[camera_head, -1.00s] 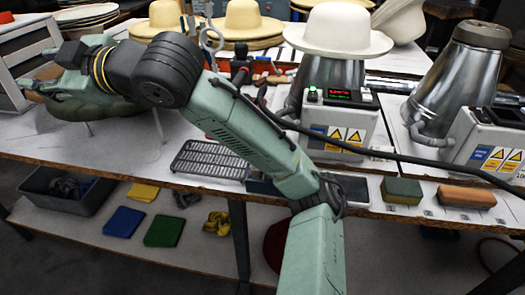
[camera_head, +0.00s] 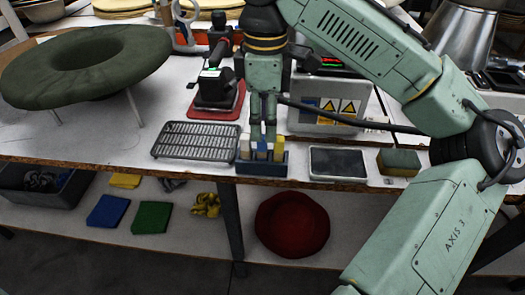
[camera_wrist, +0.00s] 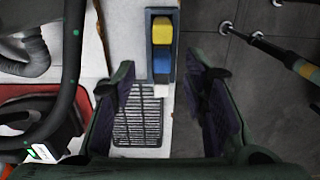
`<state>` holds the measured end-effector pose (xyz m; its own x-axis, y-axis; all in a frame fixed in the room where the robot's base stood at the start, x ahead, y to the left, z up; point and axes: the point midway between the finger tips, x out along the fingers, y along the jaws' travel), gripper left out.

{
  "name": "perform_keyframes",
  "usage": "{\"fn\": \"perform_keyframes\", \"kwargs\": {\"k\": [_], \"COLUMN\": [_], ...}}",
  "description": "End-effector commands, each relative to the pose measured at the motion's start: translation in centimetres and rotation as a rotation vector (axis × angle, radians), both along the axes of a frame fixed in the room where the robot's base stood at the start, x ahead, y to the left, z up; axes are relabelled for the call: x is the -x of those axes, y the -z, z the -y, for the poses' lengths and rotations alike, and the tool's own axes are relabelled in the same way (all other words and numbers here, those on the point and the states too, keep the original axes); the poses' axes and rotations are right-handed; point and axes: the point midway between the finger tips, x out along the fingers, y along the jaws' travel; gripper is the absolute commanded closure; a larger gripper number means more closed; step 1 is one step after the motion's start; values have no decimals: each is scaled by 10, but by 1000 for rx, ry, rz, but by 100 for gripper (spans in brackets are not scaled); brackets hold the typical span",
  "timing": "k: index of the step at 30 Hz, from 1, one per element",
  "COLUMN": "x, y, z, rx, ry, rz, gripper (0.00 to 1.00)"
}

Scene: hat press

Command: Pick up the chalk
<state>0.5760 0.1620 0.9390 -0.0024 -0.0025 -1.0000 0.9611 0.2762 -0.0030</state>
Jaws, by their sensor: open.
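A small blue holder (camera_head: 262,168) stands at the front edge of the workbench, with upright chalk pieces in it. I make out a white chalk (camera_head: 245,147), a blue one and yellow ones; my fingers partly hide them. In the wrist view the holder (camera_wrist: 150,43) shows a yellow chalk (camera_wrist: 162,31), a blue chalk (camera_wrist: 162,62) and a white chalk (camera_wrist: 162,88). My gripper (camera_head: 263,132) points down just over the holder. Its fingers (camera_wrist: 162,100) are open and apart, with the white end of the row between them and nothing held.
A metal grate (camera_head: 197,141) lies left of the holder, a dark pad (camera_head: 338,162) and a green-yellow sponge (camera_head: 399,161) right of it. A red-based tool (camera_head: 216,105) stands behind.

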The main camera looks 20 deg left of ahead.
Motion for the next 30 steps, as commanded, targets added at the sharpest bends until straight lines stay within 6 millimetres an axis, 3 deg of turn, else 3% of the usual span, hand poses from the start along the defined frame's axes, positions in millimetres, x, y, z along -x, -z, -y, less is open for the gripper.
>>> {"fn": "perform_keyframes", "kwargs": {"k": [14,22,30], "x": [4,4,4], "y": [53,56,56], "z": [-4,-4,-4], "rx": [-2,-3,-3], "ry": [0,0,0], "rz": [2,2,2], "gripper": [60,60,78]}}
